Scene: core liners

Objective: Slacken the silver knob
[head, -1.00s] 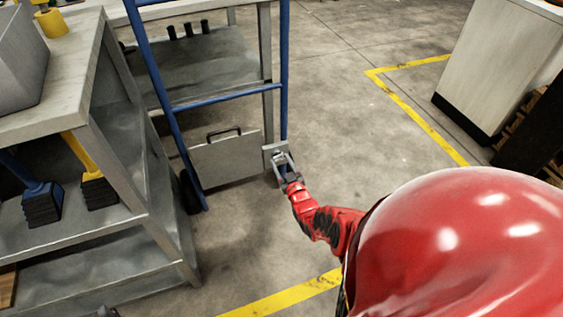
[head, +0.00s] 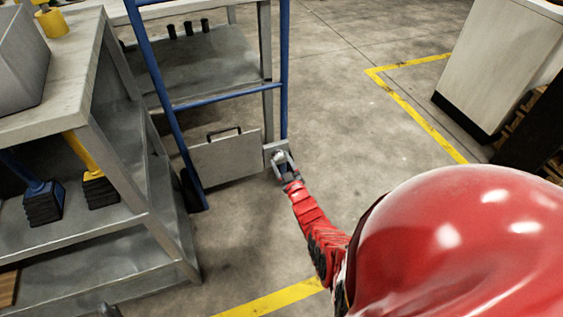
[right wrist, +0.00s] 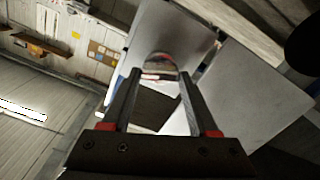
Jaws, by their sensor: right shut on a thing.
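The silver knob (right wrist: 160,64) is a round shiny piece between my right fingertips in the right wrist view. In the head view it is small (head: 278,156), on a grey plate (head: 270,149) at the lower right of a blue upright frame (head: 283,100). My right gripper (head: 281,161) is shut on the knob; its two fingers (right wrist: 160,78) lie on either side of it. The fingers partly hide the knob. A small dark piece at the bottom left edge of the head view may be the tip of my left gripper (head: 108,311); its jaws do not show.
A grey panel with a black handle (head: 225,158) is beside the knob. A grey shelf unit (head: 150,262) with brushes stands at the left. A pale cabinet (head: 490,70) stands at the upper right. The floor (head: 345,120) between is clear, with yellow lines.

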